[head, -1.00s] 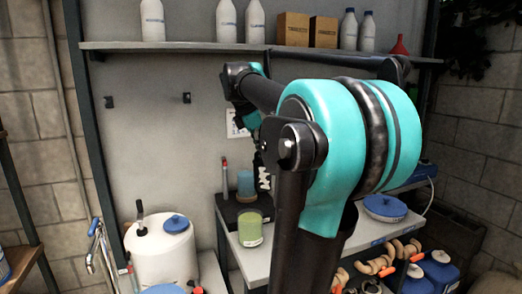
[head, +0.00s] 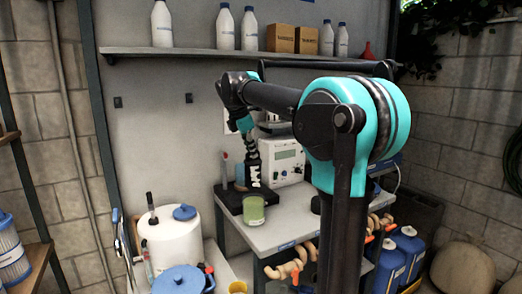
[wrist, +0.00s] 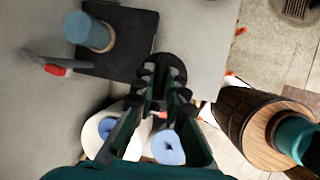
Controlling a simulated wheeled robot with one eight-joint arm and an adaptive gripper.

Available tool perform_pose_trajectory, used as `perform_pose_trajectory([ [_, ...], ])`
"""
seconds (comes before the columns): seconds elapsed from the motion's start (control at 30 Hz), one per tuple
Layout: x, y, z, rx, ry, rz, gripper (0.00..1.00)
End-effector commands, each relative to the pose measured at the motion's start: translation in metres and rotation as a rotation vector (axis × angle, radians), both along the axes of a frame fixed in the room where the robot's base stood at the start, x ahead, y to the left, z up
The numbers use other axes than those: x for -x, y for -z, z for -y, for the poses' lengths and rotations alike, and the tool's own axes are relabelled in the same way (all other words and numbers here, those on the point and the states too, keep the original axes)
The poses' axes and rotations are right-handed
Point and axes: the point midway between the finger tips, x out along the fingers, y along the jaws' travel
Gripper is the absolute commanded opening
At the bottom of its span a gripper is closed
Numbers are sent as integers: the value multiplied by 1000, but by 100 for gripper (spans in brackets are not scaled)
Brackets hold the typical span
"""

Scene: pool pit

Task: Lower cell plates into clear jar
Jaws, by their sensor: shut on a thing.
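The clear jar (head: 254,211), with green contents, stands near the front left corner of the grey bench. My gripper (head: 254,184) points down just above or behind it; the exact gap is unclear. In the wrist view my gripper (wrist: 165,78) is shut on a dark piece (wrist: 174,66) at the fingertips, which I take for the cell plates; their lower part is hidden. I cannot make out the clear jar in the wrist view. A blue cylinder (wrist: 88,31) stands on a black mat (wrist: 132,38), apart from my fingers.
A red-handled tool (wrist: 52,69) lies by the mat. A white instrument (head: 284,160) stands at the back of the bench (head: 290,229). White containers with blue lids (head: 170,248) stand at the left. A shelf (head: 205,53) with bottles and boxes runs above.

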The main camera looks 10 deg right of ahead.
Motion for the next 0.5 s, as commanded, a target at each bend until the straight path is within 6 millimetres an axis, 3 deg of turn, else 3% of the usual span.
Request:
perform_pose_trajectory([
  [0.5, 1, 35, 1, 0, 1, 0, 0],
])
